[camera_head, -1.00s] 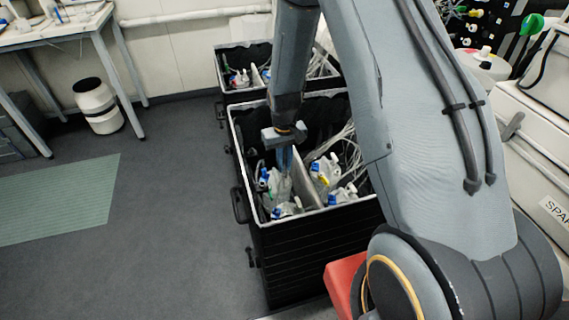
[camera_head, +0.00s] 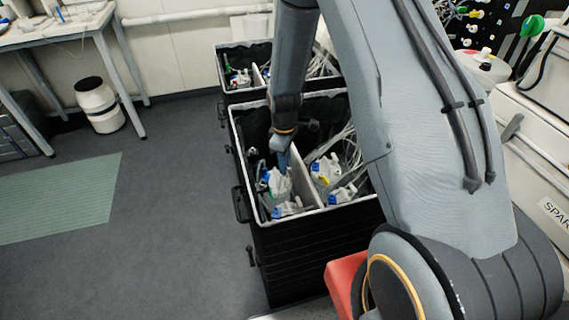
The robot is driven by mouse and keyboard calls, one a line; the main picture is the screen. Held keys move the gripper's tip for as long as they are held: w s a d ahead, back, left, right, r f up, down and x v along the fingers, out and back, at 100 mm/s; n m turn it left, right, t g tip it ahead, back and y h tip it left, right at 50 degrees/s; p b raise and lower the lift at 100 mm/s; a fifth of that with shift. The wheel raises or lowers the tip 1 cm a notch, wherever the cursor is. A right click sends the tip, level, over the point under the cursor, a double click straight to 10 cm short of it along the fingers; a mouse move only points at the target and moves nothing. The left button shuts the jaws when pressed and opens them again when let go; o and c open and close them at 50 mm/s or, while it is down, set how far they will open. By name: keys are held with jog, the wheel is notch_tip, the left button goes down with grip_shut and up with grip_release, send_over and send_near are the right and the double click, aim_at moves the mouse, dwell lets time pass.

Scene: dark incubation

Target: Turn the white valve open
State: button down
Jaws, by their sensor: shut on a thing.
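My gripper (camera_head: 282,158) reaches down into the near black case (camera_head: 300,250), over its left compartment. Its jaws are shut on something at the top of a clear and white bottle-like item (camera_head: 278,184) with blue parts. The fingertips and the held part are small and partly hidden, so I cannot make out the white valve for certain. More white items with blue and yellow caps (camera_head: 326,172) stand in the right compartment, beyond a pale divider (camera_head: 304,184).
A second black case (camera_head: 238,96) with similar items stands behind. My arm covers much of the right side. A white bin (camera_head: 99,104) and a table (camera_head: 60,32) are at the left. A green mat (camera_head: 60,200) lies on open floor. A white cabinet (camera_head: 540,150) is at the right.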

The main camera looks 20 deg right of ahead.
jog(key=n, duration=0.6)
jog(key=shift+s, duration=0.1)
dwell(0.5)
jog(key=c, duration=2.1)
grip_release()
jog(key=shift+r, duration=0.1)
notch_tip(320, 180, up, 7)
jog(key=shift+b, duration=0.45)
jog(key=shift+r, duration=0.35)
